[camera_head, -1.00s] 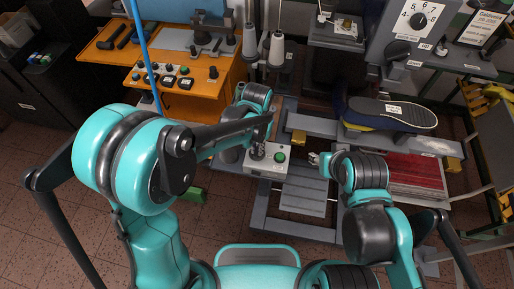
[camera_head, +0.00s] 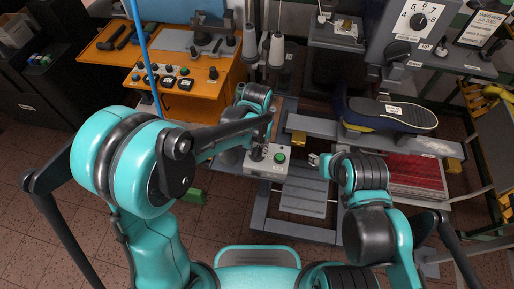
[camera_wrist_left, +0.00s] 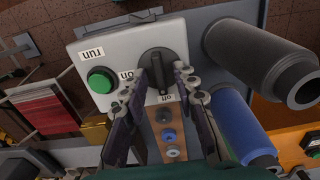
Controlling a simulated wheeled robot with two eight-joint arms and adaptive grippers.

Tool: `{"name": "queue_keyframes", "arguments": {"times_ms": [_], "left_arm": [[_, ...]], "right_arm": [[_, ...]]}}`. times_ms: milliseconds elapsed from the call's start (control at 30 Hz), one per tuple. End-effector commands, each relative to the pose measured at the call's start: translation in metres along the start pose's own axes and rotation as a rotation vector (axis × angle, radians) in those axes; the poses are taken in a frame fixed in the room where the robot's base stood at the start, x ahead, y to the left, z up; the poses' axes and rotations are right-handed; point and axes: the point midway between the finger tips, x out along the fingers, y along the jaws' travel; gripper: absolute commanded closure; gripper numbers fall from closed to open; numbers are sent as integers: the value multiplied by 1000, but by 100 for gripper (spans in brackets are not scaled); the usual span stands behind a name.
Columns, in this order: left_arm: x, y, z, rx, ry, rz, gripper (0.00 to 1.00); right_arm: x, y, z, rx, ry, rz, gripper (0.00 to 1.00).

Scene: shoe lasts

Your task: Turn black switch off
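The black switch (camera_wrist_left: 157,68) is a rotary knob on a pale control box (camera_wrist_left: 105,50), beside a green button (camera_wrist_left: 102,80). In the left wrist view its bar runs roughly up and down, with its lower end near the "off" label. My left gripper (camera_wrist_left: 163,82) has one finger on each side of the knob, apart from each other; whether they touch it is unclear. In the head view my left gripper (camera_head: 258,150) is over the box (camera_head: 266,168) and hides most of the switch. My right gripper (camera_head: 318,160) is to the right of the box; its fingers are too small to judge.
An orange bench (camera_head: 205,95) with several knobs stands at the back left. A shoe last (camera_head: 395,112) and a red stack (camera_head: 415,172) are to the right.

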Motion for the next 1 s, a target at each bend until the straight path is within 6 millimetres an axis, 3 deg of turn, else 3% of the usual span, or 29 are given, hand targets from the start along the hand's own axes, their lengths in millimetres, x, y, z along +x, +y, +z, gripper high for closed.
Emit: {"name": "queue_keyframes", "arguments": {"times_ms": [367, 800, 1000], "left_arm": [[-8, 0, 1, 1, -1, 0, 70], [-96, 0, 0, 1, -1, 0, 70], [-117, 0, 0, 0, -1, 0, 70]], "right_arm": [[0, 0, 0, 0, 0, 0, 60], [0, 0, 0, 0, 0, 0, 60], [0, 0, 0, 0, 0, 0, 60]]}}
